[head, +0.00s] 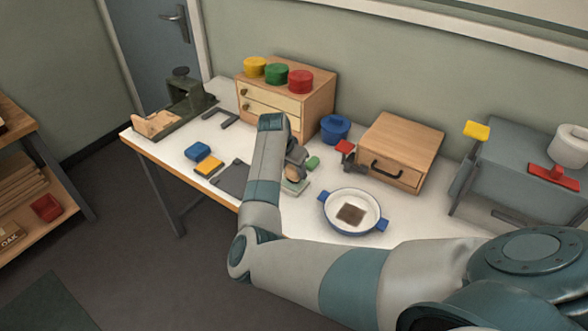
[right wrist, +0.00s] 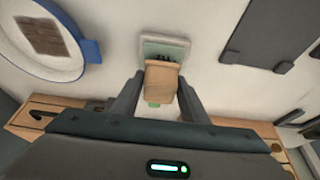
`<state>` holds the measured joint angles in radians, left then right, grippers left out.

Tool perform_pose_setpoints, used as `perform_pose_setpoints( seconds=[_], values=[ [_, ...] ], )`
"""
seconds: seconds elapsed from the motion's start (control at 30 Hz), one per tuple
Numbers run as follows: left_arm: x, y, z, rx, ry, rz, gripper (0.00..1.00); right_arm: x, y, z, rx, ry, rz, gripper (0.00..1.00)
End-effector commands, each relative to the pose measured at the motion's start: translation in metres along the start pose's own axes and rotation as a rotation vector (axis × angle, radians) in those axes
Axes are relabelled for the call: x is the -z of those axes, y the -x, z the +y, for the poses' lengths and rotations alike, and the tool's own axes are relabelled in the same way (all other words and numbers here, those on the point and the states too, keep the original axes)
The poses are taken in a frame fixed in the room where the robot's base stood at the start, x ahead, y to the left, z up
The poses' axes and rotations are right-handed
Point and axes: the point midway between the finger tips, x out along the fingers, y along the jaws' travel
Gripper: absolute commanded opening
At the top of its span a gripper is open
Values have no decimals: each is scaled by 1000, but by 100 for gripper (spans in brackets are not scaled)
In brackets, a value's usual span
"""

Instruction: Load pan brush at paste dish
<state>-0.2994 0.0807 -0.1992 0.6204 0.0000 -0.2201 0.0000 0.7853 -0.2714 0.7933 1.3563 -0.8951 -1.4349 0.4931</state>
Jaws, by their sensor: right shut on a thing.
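My right gripper (head: 297,162) is shut on a wooden pan brush (right wrist: 160,80), which it holds between its two fingers (right wrist: 159,92). The brush's dark bristles show at its far end, over the pale green paste dish (right wrist: 168,42). The dish also shows in the head view (head: 296,187), below the gripper and partly hidden by it and my arm. I cannot tell whether the bristles touch the dish. My left gripper is not in view.
A white and blue pan (head: 334,221) with a brown square in it stands right of the dish. Dark flat plates (head: 232,178) lie to the left. A wooden drawer box (head: 407,138) and a blue pot (head: 335,128) stand behind.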

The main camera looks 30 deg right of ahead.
Motion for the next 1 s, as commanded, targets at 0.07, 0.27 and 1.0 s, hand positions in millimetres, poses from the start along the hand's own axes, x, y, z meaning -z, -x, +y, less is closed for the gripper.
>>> perform_pose_setpoints(
  seconds=[0.07,0.27,1.0],
  values=[
    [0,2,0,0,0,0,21,0,1,0,0,0,0,22],
    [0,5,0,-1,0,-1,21,0,1,0,0,0,0,22],
    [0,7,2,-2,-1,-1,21,0,0,0,0,0,0,22]
  ],
)
